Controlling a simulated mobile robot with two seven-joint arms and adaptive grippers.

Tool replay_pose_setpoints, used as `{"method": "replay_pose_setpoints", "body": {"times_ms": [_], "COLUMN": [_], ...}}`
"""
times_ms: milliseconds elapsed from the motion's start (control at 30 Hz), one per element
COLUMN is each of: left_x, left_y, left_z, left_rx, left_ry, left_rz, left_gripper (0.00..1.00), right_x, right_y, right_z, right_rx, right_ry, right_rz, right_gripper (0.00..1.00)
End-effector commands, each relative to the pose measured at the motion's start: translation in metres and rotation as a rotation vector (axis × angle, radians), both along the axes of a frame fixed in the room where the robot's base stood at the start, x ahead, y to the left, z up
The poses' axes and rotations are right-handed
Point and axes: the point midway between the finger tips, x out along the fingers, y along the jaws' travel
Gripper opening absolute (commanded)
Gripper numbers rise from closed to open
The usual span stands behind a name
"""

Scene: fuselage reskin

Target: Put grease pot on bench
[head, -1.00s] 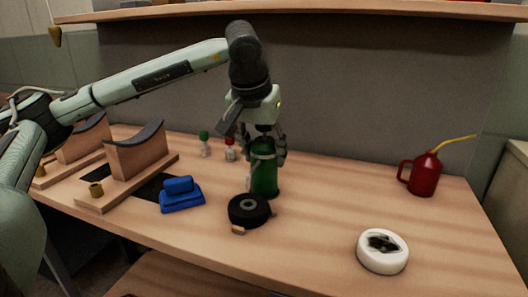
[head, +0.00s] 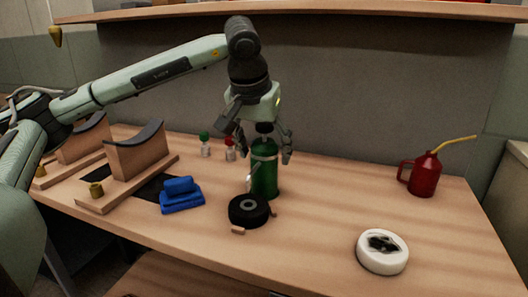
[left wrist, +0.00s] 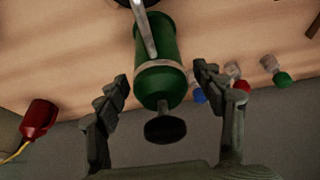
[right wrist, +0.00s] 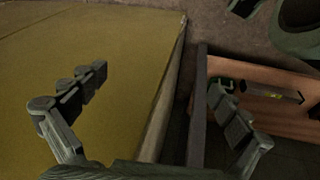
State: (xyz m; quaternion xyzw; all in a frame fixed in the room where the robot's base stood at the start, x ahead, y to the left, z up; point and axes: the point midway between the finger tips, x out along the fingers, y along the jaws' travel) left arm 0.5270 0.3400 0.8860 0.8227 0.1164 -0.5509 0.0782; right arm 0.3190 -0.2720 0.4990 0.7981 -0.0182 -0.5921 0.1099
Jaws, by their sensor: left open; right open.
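A green canister (head: 265,178), which I take to be the grease pot, stands upright on the wooden bench (head: 330,215). It has a pale band, a thin metal lever on its side and a dark knob on top, clear in the left wrist view (left wrist: 158,60). My left gripper (head: 264,150) is open above it, pointing down, with one finger on each side of its upper part and gaps between. My right gripper (right wrist: 165,95) is open and empty, away from the bench top; it does not show in the head view.
A black roll (head: 249,210) lies just in front of the canister. A blue block (head: 181,195) and wooden cradles (head: 140,160) are left. Small bottles (head: 229,150) stand behind left. A white round dish (head: 382,251) and red oil can (head: 424,176) are right, with clear bench between.

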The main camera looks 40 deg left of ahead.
Motion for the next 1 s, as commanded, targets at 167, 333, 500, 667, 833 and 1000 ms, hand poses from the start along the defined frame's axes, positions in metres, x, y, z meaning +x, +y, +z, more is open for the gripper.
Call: {"method": "replay_pose_setpoints", "body": {"times_ms": [167,333,500,667,833,1000], "left_x": [-0.012,-0.026,-0.036,-0.041,-0.042,-0.042], "left_y": [-0.005,-0.009,-0.012,-0.012,-0.012,-0.012], "left_z": [0.036,0.07,0.094,0.104,0.105,0.105], "left_rx": [-0.001,0.0,0.0,0.0,0.0,0.0], "left_ry": [-0.005,-0.005,-0.003,-0.002,-0.001,-0.001], "left_rz": [-0.002,-0.004,-0.003,-0.002,-0.002,-0.002], "left_gripper": [0.69,0.69,0.69,0.69,0.69,0.69], "right_x": [-0.002,0.003,0.002,0.004,0.006,0.007], "right_y": [0.0,0.001,0.001,0.0,0.001,0.001], "right_z": [-0.004,-0.005,-0.014,-0.018,-0.018,-0.017], "right_rx": [0.001,0.005,0.006,0.007,0.008,0.009], "right_ry": [0.01,-0.002,0.012,0.012,0.008,0.006], "right_rz": [0.0,0.004,0.004,0.005,0.005,0.004], "right_gripper": [1.0,1.0,1.0,1.0,1.0,1.0]}}
